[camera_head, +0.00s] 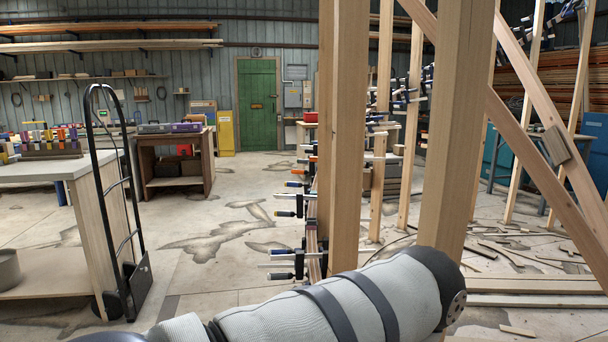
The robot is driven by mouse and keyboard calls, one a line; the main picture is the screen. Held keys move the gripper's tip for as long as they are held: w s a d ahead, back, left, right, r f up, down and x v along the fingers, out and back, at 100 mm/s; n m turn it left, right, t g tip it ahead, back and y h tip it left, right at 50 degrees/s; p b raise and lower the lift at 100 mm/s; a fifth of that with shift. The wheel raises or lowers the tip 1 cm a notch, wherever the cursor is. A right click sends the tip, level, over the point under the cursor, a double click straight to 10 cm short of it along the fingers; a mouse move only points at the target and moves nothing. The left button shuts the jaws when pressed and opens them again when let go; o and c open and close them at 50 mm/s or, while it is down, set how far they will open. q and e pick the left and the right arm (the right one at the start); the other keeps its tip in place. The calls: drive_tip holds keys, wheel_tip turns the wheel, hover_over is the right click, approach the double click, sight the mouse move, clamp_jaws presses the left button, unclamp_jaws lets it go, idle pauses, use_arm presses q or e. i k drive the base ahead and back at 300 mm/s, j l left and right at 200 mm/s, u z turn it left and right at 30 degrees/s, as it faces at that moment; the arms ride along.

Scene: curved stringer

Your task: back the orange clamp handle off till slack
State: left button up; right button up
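Several bar clamps line the left side of a stack of wooden strips (313,262) beside the tall posts. Whether the orange handle is tight or slack is too small to tell. One of my arm links crosses the bottom of the view, in front of the lower end of the strips. Neither of my grippers is in view.
Upright timber posts (459,130) and diagonal braces (545,165) stand close in front and to the right. A black hand truck (125,205) stands by a workbench (100,163) on the left. Offcuts (510,252) litter the right floor. The concrete floor (225,235) between is open.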

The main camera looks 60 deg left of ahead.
sight(313, 160)
drive_tip(key=k+j+u, duration=0.2)
drive_tip(key=j, duration=1.1)
drive_tip(key=j+u, duration=0.2)
drive_tip(key=j, duration=1.1)
drive_tip(key=j+u, duration=0.2)
drive_tip(key=j, duration=1.1)
drive_tip(key=j+u, duration=0.2)
drive_tip(key=j, duration=1.15)
